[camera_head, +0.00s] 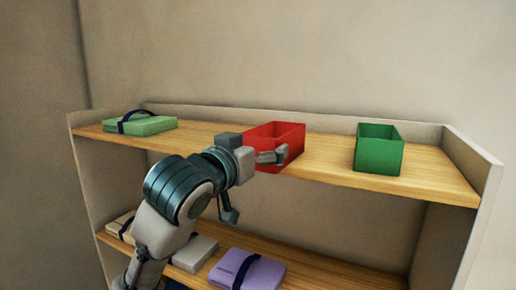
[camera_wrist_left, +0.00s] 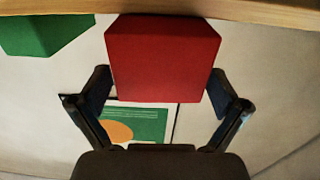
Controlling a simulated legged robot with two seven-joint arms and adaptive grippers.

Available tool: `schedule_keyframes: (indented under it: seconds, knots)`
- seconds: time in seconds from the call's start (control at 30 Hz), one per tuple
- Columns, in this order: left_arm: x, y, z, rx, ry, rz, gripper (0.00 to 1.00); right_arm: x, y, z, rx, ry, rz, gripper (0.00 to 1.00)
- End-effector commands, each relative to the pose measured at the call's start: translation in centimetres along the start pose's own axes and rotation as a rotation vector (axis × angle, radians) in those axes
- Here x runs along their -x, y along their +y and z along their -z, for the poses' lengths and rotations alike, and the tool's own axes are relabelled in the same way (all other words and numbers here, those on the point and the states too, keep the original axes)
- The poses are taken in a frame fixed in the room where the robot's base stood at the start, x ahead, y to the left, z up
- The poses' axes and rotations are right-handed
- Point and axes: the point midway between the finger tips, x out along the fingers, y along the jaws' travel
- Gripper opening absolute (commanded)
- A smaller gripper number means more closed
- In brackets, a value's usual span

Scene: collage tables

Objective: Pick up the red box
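The red box (camera_head: 278,138) is an open-topped container on the upper wooden shelf, near the middle. In the left wrist view the red box (camera_wrist_left: 163,57) fills the upper centre, just ahead of my fingers. My left gripper (camera_head: 266,158) is at the box's front in the head view and hides part of it. In the left wrist view my left gripper (camera_wrist_left: 160,82) has its two fingers spread wide, one near each side of the box. I cannot tell whether either finger touches it. My right gripper is not in view.
A green box (camera_head: 379,150) stands to the right on the same shelf, with clear shelf between. A green strapped book (camera_head: 140,125) lies at the left. A raised side panel (camera_head: 470,160) bounds the right.

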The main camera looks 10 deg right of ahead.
Motion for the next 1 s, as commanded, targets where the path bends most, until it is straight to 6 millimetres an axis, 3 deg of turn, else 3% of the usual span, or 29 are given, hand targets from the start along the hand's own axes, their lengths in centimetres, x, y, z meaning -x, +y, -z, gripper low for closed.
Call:
schedule_keyframes:
  seconds: [0.37,0.8,1.0]
  knots:
    - [1.0,0.0,0.1,-0.001,0.003,-0.001,1.0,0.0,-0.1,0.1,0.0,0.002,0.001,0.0]
    - [9.5,0.1,0.0,-0.003,0.003,0.0,1.0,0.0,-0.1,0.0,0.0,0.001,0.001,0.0]
    - [11.4,0.1,-0.1,-0.001,0.0,0.001,1.0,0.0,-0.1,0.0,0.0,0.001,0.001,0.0]
